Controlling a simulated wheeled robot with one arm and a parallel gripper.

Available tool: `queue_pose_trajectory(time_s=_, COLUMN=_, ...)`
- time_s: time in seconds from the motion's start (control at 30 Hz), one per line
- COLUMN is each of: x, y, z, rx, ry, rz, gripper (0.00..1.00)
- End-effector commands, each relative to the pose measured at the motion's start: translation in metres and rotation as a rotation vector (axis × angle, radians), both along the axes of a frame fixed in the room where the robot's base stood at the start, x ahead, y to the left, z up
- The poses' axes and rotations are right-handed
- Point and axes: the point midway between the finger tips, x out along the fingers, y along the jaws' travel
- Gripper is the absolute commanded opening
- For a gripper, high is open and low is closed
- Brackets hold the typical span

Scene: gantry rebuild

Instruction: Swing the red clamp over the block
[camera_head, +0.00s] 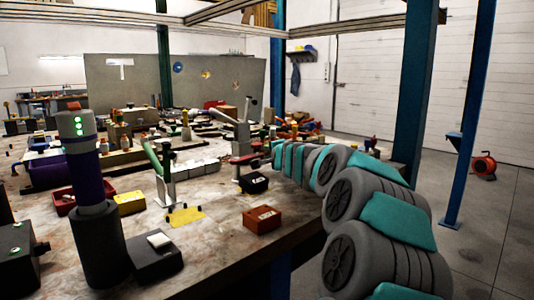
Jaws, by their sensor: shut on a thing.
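The red clamp (245,159) stands on the workbench near the middle of the picture, on a light grey upright. Its red arm reaches sideways toward my arm's end. My gripper (262,150) comes in from the right at the red clamp and is shut on it; the fingers are small and dark, and the exact contact is hard to see. A small black block (254,183) with a pale top mark sits just in front of the clamp. I cannot tell for sure which block belongs to this clamp.
A green-handled clamp (160,165) stands to the left above a yellow plate (186,215). A red box (262,219) lies nearer me. A dark column with green lights (92,200) stands at the left front. The bench's back is crowded.

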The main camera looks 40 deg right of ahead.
Motion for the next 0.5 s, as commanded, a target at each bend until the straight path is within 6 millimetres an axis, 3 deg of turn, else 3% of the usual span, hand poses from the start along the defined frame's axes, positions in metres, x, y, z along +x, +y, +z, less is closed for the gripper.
queue_pose_trajectory(time_s=0.5, x=-0.011, y=0.0, z=-0.002, rx=-0.001, ry=0.001, rz=-0.082, gripper=0.0)
